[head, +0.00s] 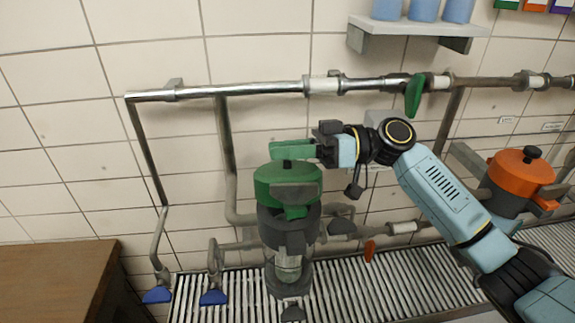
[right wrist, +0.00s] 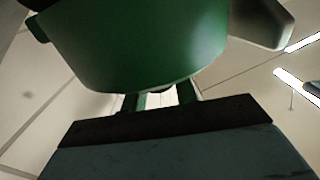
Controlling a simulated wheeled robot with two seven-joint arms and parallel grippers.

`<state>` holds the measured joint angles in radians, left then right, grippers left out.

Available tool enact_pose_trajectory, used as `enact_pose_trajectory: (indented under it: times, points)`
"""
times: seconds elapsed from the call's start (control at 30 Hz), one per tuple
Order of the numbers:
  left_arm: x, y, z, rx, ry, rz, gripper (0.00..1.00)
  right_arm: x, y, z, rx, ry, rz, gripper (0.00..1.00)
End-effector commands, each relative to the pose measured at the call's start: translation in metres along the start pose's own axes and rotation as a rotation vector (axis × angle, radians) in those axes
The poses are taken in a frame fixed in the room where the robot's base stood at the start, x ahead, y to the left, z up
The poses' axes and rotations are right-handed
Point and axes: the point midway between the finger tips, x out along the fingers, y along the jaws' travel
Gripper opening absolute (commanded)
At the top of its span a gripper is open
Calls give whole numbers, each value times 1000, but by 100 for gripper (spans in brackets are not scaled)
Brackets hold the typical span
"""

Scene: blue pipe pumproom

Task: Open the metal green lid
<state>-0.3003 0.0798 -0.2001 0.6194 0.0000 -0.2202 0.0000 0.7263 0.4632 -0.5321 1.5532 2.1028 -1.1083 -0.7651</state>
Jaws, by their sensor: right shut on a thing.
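The metal green lid (head: 268,190) sits at the top of a dark grey upright pump body (head: 285,235) in the middle of the head view. A grey part and a green tab show on its front. My right gripper (head: 290,149) reaches in from the right, with its green fingers level just above the lid. It is shut on what looks like the lid's small dark knob, mostly hidden by the fingers. In the right wrist view the green lid (right wrist: 150,45) fills the top, close to the fingers. I cannot tell any gap under the lid. My left gripper is out of view.
A metal pipe (head: 250,89) runs along the tiled wall behind, with a green valve handle (head: 414,95). An orange-lidded unit (head: 520,172) stands right. Blue-handled taps (head: 157,295) are low left, beside a wooden block (head: 55,280). A slatted grate (head: 390,285) lies below.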

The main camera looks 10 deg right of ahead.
Motion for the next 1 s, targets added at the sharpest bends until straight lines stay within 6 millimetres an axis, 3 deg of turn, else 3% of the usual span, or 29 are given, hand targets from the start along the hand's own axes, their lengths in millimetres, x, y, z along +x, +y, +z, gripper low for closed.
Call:
enact_pose_trajectory:
  times: [0.23,0.43,1.0]
  points:
    - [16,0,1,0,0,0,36,0,15,-8,150,3,0,0]
    - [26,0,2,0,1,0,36,0,22,-13,142,3,2,0]
    - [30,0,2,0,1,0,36,-1,25,-16,139,6,8,0]
